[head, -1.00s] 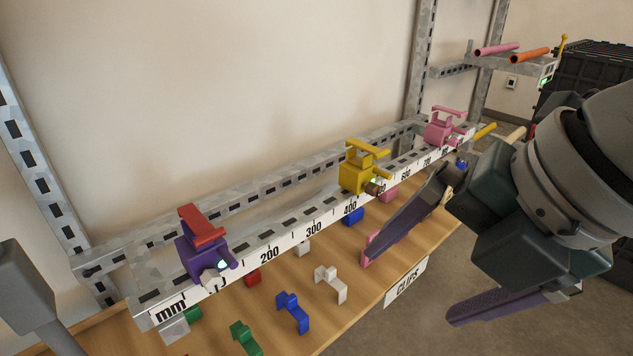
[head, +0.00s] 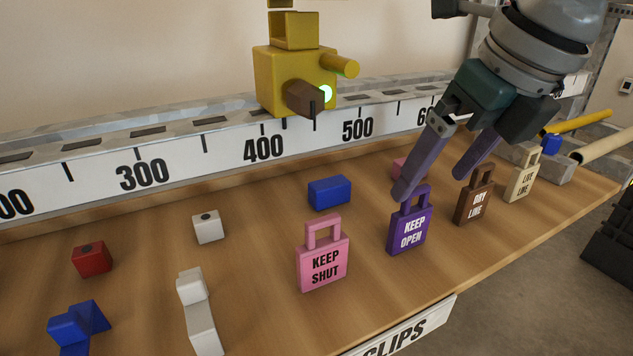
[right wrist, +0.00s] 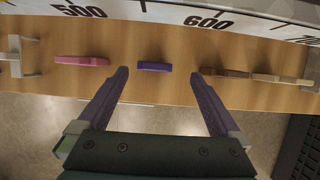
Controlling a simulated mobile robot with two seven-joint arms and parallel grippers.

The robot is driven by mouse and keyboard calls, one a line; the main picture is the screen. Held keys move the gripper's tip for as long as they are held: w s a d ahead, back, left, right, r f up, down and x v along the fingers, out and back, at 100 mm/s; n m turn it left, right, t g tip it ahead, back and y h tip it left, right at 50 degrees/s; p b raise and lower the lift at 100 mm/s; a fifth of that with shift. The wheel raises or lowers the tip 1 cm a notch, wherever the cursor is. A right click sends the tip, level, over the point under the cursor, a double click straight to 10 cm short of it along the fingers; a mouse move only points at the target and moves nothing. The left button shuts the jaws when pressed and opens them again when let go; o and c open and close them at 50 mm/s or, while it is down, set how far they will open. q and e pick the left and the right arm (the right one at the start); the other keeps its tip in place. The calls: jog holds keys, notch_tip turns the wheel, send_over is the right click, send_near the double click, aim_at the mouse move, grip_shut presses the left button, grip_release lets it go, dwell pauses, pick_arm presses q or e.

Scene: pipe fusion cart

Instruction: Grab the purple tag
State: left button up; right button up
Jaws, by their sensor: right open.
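The purple tag (head: 409,232) stands upright on the wooden shelf in the head view, with a handle loop on top and the words KEEP OPEN. It also shows from above in the right wrist view (right wrist: 154,66), between the lines of the two fingers and just beyond their tips. My right gripper (head: 432,184) is open and empty. In the head view, one finger overlaps the top of the tag's handle; I cannot tell whether they touch. My left gripper is not in view.
A pink KEEP SHUT tag (head: 323,265) stands left of the purple one. A brown tag (head: 475,199) and a cream tag (head: 523,176) stand to its right. A blue block (head: 329,193) lies behind. The ruled rail (head: 205,146) with a yellow clamp (head: 285,78) runs along the back.

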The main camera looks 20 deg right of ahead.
aim_at(415, 211)
jog(key=shift+x, duration=1.05)
jog(key=f+b, duration=0.2)
jog(key=f, duration=0.1)
jog(key=w+a+f+b, duration=0.1)
jog(key=f, duration=0.1)
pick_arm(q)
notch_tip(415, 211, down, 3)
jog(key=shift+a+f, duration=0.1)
pick_arm(e)
jog(key=shift+d, duration=0.1)
jog(key=shift+c, duration=0.2)
jog(key=c, duration=1.3)
